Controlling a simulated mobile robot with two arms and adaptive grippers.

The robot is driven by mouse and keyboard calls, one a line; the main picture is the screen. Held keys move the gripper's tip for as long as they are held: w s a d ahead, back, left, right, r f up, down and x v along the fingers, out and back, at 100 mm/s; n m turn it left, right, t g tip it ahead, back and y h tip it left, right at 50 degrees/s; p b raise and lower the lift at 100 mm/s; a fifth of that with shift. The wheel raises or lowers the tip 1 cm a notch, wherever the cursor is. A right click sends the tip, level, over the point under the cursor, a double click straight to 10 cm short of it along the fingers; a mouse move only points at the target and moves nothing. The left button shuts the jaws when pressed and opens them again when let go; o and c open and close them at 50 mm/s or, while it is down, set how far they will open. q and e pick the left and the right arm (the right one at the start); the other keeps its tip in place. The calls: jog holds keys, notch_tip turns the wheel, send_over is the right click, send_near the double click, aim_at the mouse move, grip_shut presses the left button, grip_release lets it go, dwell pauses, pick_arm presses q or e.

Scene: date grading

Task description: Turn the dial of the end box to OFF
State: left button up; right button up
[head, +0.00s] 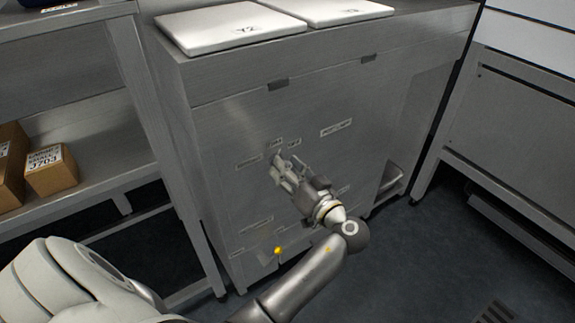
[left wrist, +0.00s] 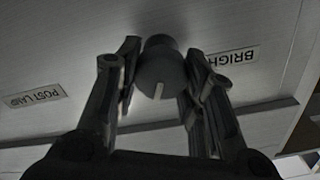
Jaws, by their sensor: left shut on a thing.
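The end box (head: 225,125) is a brushed steel cabinet with label strips on its front. My left gripper (head: 280,166) reaches its front face and is shut on the dial. In the left wrist view the dial (left wrist: 163,68) is a dark round knob with a pale pointer line, between the two fingers of the left gripper (left wrist: 162,80). In the head view the gripper hides the dial. Upside-down labels beside it read "POST LAID" (left wrist: 35,96) and "BRIGH…" (left wrist: 235,56), the latter partly covered by a finger. I cannot read an OFF mark. My right gripper is not in view.
Two pale lids (head: 225,27), one marked Y2, lie on top of the box. A steel shelf (head: 105,150) with cardboard boxes (head: 50,172) stands at the left. A small yellow spot (head: 278,250) shows low on the front. Dark floor (head: 430,250) is open at the right.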

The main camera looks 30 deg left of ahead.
pick_arm(q)
jog(key=m, duration=0.1)
jog(key=m+p, duration=0.1)
jog(key=shift+w+r+m+p, duration=0.1)
jog(key=shift+r+m+p, duration=0.1)
jog(key=shift+m+p, duration=0.15)
jog(key=shift+m, duration=0.45)
jog(key=m+p, duration=0.2)
jog(key=shift+f+m, duration=0.1)
jog(key=shift+m, duration=0.3)
jog(key=shift+w+m, duration=0.1)
jog(key=shift+m, duration=0.2)
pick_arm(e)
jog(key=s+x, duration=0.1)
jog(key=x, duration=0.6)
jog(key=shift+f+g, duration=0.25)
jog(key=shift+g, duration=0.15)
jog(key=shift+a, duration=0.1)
pick_arm(q)
jog(key=o, duration=1)
jog(key=shift+f, duration=0.15)
